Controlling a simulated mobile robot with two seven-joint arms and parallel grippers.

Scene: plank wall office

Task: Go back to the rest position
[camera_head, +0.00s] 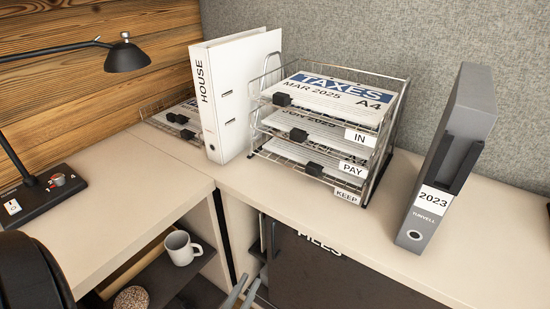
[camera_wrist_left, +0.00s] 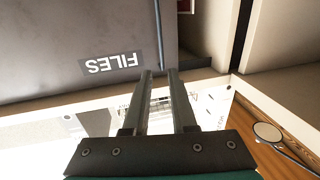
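My left gripper (camera_head: 243,284) shows at the bottom of the head view as two grey fingers, low in front of the desk beside the dark FILES cabinet front (camera_head: 325,268). The upside-down FILES label (camera_wrist_left: 113,64) shows beyond the fingertips in that view. My right gripper is in neither view.
A wire tray rack (camera_head: 392,130) with papers stands beside a white HOUSE binder (camera_head: 240,95). A grey 2023 binder (camera_head: 460,125) leans at the right. A black lamp (camera_head: 126,57) is at left. A white mug (camera_head: 181,248) sits on a lower shelf. The desk front between rack and grey binder is clear.

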